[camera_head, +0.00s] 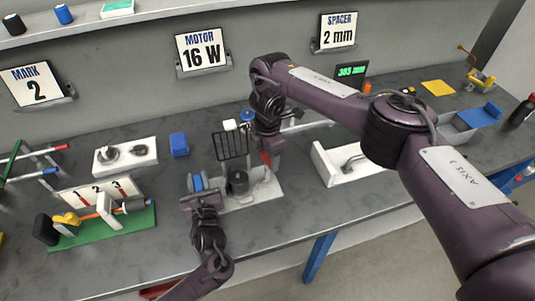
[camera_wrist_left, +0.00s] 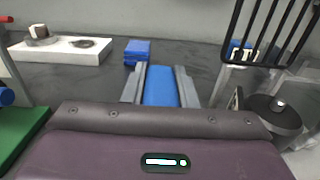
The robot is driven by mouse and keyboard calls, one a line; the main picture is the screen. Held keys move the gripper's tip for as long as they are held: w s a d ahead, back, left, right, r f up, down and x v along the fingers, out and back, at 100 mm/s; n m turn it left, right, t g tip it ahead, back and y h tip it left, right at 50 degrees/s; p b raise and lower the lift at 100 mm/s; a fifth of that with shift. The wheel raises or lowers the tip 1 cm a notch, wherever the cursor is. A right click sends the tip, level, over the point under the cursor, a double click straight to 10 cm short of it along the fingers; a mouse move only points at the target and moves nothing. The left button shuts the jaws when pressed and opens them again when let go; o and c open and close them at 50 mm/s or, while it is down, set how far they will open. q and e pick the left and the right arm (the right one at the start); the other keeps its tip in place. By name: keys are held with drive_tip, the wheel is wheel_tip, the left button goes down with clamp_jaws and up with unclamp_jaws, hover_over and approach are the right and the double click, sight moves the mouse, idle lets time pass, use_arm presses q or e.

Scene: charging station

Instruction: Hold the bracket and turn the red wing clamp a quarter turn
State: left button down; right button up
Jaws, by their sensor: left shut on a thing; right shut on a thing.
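The bracket's blue grip (camera_head: 197,183) stands at the left end of a pale base plate (camera_head: 250,200). My left gripper (camera_head: 199,187) is shut on it; in the left wrist view the blue grip (camera_wrist_left: 161,88) sits between the two grey fingers. The red wing clamp (camera_head: 265,158) is at the right of the fixture, partly hidden. My right gripper (camera_head: 268,148) comes down from above and is shut on the clamp; its fingertips are hard to see. A dark round motor (camera_head: 237,181) stands between the two grippers and also shows in the left wrist view (camera_wrist_left: 272,113).
A black wire rack (camera_head: 231,146) rises behind the motor. A blue block (camera_head: 179,145) and a white tray with metal parts (camera_head: 125,156) lie to the left. A green board (camera_head: 130,229) is at the front left, and a white holder (camera_head: 330,167) is at the right.

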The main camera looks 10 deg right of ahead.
drive_tip(key=shift+m, duration=0.6)
drive_tip(key=o, duration=1)
drive_tip(key=shift+r, duration=0.15)
wheel_tip(320, 180, up, 12)
drive_tip(key=shift+f, duration=0.1)
use_arm(q)
drive_tip(key=c, duration=1.1)
unclamp_jaws()
drive_tip(key=shift+s, duration=0.15)
